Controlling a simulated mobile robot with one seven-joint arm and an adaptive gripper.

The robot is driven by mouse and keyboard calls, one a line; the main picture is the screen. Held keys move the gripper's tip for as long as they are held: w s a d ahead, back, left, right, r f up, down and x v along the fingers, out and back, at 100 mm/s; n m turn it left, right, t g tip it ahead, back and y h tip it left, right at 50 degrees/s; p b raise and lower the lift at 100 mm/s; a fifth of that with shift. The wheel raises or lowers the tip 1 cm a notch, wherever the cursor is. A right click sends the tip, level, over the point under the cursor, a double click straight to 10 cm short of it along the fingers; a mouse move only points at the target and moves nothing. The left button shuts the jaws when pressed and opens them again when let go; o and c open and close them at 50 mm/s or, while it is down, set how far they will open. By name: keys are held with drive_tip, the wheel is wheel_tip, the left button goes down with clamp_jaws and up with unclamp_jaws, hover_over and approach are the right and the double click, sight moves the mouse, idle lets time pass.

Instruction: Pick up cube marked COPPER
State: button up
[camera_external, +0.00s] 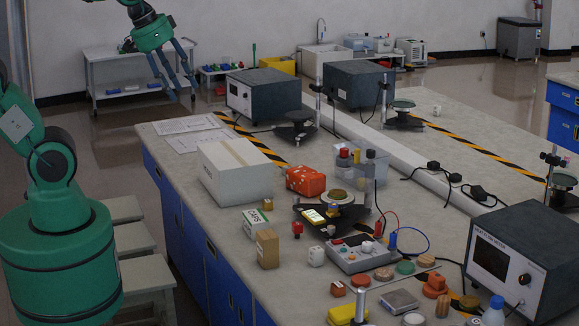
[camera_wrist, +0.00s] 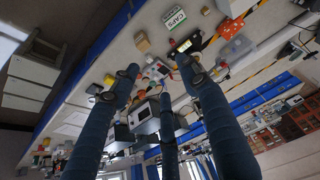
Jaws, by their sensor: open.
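My gripper (camera_external: 175,84) is at the upper left in the external view, high above the floor and beyond the bench's far left corner. Its blue fingers are spread open with nothing between them; they also show in the wrist view (camera_wrist: 158,78). No COPPER marking is readable in either view, so I cannot tell which cube bears it. All are far from the gripper.
The bench (camera_external: 185,183) is crowded at its near end. A white carton (camera_external: 235,172), CAPS box (camera_external: 256,222), wooden block (camera_external: 267,248), red case (camera_external: 306,181), control box (camera_external: 359,254) and heat-flow meter (camera_external: 517,262) stand there. Papers lie at the far left corner. Stools (camera_external: 147,272) stand beside the bench.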

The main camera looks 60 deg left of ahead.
drive_tip(key=w+d+f+g, duration=0.1)
drive_tip(key=w+d+f, duration=0.1)
drive_tip(key=w+d, duration=0.3)
drive_tip(key=w+d+f+g, duration=0.1)
drive_tip(key=w+d+f, duration=0.1)
drive_tip(key=w, duration=0.5)
drive_tip(key=g+b, duration=0.3)
hover_over(340, 284)
wheel_tip(340, 284, down, 30)
drive_tip(key=shift+f, duration=0.1)
drive_tip(key=shift+f+b, duration=0.75)
drive_tip(key=shift+f, duration=3.4)
drive_tip(key=shift+f, duration=0.1)
